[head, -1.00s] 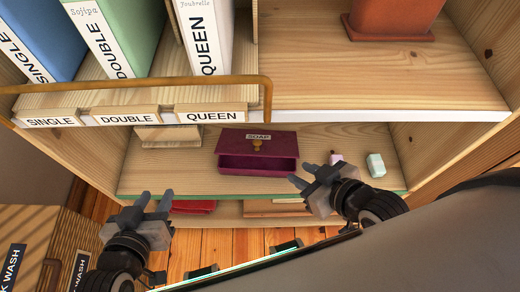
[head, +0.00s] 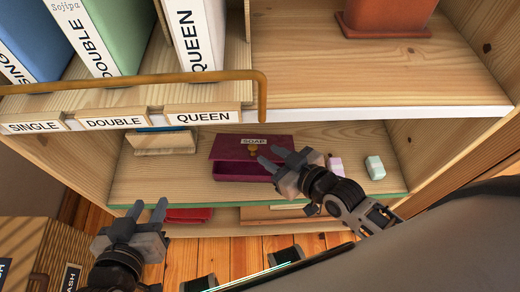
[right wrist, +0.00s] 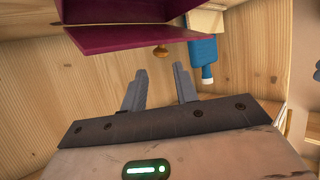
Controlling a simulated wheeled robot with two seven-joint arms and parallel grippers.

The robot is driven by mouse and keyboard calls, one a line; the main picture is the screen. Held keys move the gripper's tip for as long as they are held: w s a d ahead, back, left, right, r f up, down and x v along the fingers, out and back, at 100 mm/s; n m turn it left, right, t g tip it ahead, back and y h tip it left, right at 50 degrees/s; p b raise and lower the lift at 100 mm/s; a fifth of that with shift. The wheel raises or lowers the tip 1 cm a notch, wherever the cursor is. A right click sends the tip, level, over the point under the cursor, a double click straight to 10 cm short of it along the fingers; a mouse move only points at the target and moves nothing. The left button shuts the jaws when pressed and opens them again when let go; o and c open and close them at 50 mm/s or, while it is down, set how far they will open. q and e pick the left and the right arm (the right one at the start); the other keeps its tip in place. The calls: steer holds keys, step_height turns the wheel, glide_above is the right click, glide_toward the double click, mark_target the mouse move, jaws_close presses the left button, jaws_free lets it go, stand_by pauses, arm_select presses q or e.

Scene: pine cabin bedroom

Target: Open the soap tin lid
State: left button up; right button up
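The soap tin (head: 232,171) is a maroon box on the lower shelf, with a SOAP label and a small orange-brown knob (head: 253,150) on its lid (head: 228,148). A dark band shows below the lid's front edge; I cannot tell how far the lid is raised. My right gripper (head: 271,156) is open and empty at the tin's right front, partly hiding it. In the right wrist view the knob (right wrist: 160,52) lies just beyond and between the open fingertips (right wrist: 158,72), apart from them. My left gripper (head: 149,205) is open and empty near the shelf's front left.
A pink item (head: 335,165) and a pale green bottle (head: 375,167) stand right of the tin. A wooden block (head: 163,143) is at the left, and a blue bottle (right wrist: 203,55) shows in the wrist view. The upper shelf board (head: 380,112) overhangs the tin; binders stand above.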

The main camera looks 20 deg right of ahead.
mark_target(253, 145)
steer(key=x, duration=0.4)
steer(key=shift+f+b, duration=0.1)
steer(key=shift+b, duration=0.2)
steer(key=shift+w+a+f, duration=0.1)
steer(key=shift+w+a, duration=0.1)
steer(key=shift+w, duration=0.15)
jaws_close()
steer(key=shift+d, duration=0.1)
steer(key=shift+w, duration=0.1)
